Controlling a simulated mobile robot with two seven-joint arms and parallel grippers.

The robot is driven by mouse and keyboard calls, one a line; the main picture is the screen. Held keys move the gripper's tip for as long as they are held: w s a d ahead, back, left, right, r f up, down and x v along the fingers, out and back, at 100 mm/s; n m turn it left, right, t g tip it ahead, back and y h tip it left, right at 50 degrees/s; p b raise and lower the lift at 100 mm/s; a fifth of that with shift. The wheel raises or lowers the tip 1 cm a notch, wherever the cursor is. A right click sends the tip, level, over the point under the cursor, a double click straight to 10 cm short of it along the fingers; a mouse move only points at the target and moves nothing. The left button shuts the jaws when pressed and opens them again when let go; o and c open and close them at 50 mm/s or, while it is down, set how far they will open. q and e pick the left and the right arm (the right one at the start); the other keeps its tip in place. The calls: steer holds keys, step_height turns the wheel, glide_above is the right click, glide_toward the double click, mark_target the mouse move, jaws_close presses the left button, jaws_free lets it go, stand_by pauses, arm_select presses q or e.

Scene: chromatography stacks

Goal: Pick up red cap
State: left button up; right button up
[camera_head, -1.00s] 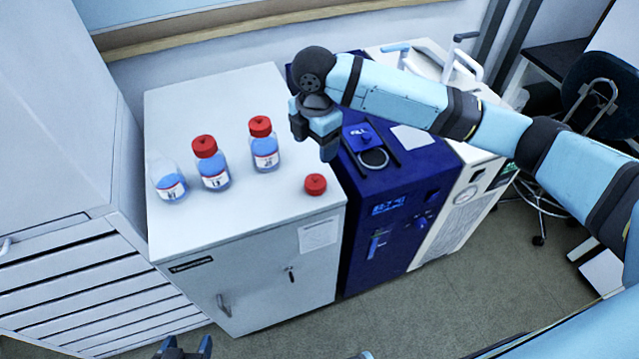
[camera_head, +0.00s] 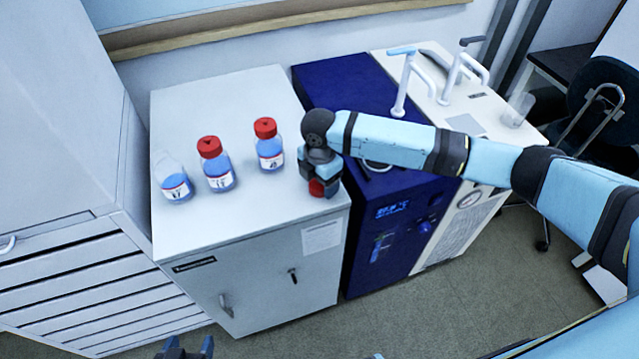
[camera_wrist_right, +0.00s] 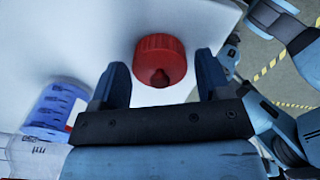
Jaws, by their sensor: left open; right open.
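The red cap (camera_head: 317,187) lies on the white cabinet top (camera_head: 225,100) near its front right corner, partly hidden by my right gripper (camera_head: 321,188) above it. In the right wrist view the red cap (camera_wrist_right: 160,60) sits between and just beyond the two fingertips of my open right gripper (camera_wrist_right: 162,72). The fingers stand apart from its sides, with nothing gripped. An uncapped bottle (camera_head: 173,180) with blue liquid stands at the left of the cabinet top. My left gripper (camera_head: 184,349) is open at the bottom edge, away from the cabinet.
Two red-capped bottles, one in the middle (camera_head: 217,168) and one further right (camera_head: 269,147), stand left of the right gripper. A dark blue machine (camera_head: 385,235) adjoins the cabinet, with a white machine (camera_head: 460,225) beyond it. The cabinet top's front left is clear.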

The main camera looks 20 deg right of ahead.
steer(key=shift+f, duration=0.35)
steer(key=c, duration=0.7)
steer(key=shift+r, duration=0.2)
